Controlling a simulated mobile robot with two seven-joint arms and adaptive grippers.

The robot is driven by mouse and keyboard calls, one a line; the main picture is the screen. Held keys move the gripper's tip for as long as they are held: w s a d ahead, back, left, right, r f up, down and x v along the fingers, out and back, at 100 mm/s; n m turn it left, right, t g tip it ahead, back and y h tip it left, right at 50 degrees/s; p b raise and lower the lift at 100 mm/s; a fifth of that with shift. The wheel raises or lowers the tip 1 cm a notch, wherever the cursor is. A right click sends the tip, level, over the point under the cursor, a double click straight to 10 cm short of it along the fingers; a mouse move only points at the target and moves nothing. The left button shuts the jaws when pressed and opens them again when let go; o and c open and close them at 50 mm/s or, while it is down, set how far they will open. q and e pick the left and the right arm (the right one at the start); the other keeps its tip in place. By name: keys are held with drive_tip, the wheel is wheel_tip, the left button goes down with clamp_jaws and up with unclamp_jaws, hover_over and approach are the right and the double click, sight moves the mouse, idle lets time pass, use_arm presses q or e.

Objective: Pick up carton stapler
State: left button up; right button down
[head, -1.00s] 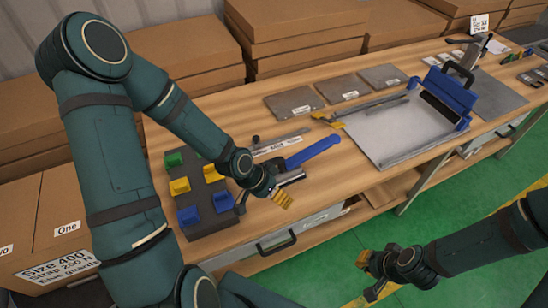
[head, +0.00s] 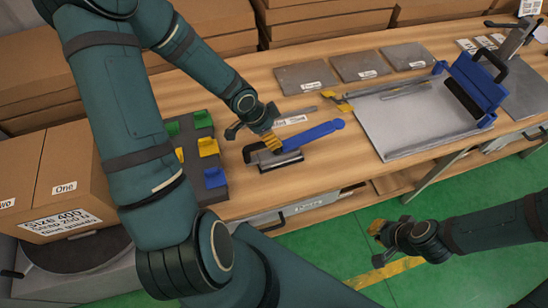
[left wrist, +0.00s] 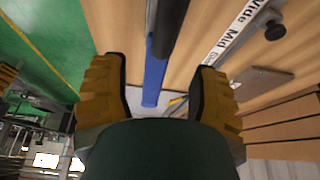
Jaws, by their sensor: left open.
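The carton stapler, with a long blue handle (head: 318,131) and a dark and silver body, lies on the wooden workbench. My left gripper (head: 273,142) is open, its yellow fingers over the body end of the stapler. In the left wrist view the blue handle (left wrist: 154,78) runs between the two spread fingers, with a finger apart from it on each side. The gripper hides part of the stapler in the head view. My right gripper (head: 378,229) is over the green floor in front of the bench, away from the stapler; its fingers are too small to judge.
A dark rack (head: 212,150) with green, yellow and blue blocks stands left of the stapler. A ruler-like strip with a label (head: 290,121) lies just behind it. A grey plate with a blue clamp device (head: 472,85) is to the right. Cardboard boxes line the back.

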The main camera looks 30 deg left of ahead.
sight(274, 152)
use_arm(q)
drive_tip(key=b+x, duration=0.1)
drive_tip(key=x, duration=0.2)
drive_tip(key=b+x, duration=0.2)
drive_tip(key=x, duration=0.1)
drive_tip(key=shift+a+f, duration=0.15)
drive_tip(key=shift+f, duration=0.2)
drive_tip(key=shift+s, duration=0.1)
drive_tip(key=shift+o, duration=0.2)
drive_tip(key=shift+r, duration=0.1)
clamp_jaws()
